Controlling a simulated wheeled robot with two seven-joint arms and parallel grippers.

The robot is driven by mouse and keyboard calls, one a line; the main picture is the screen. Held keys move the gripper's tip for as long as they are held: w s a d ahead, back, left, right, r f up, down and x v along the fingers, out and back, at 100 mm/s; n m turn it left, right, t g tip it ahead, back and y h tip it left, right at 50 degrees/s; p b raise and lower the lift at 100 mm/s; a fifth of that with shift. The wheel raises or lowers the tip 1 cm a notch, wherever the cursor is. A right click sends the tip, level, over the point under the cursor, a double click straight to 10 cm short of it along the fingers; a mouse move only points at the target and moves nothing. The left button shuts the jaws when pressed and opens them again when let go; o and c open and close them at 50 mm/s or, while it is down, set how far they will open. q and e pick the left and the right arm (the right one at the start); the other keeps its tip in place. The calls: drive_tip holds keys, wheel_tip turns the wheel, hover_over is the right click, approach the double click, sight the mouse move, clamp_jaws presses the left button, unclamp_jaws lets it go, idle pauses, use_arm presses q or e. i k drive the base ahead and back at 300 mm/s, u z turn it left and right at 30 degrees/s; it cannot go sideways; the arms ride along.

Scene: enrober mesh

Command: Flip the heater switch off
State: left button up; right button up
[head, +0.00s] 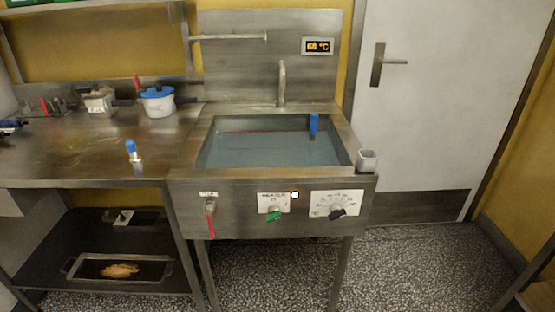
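The heater switch (274,214) is a green-handled knob on the front panel of the steel sink unit. Its white plate (267,199) is labelled HEATER, and the handle slants down to the left. A small indicator lamp (294,195) beside the plate looks lit, pale with an orange rim. The orange display (318,46) on the back panel reads about 60 °C. Neither of my grippers can be made out in the head view.
A dark dial (337,212) sits right of the switch, and a red-handled valve (210,222) hangs to the left. The basin (270,150) holds water with a blue item. A grey cup (367,161) stands at the right corner. The floor in front is clear.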

sight(275, 213)
drive_tip(key=k, duration=1.25)
drive_tip(key=u, duration=0.9)
drive_tip(key=i, duration=1.65)
drive_tip(key=z, duration=0.95)
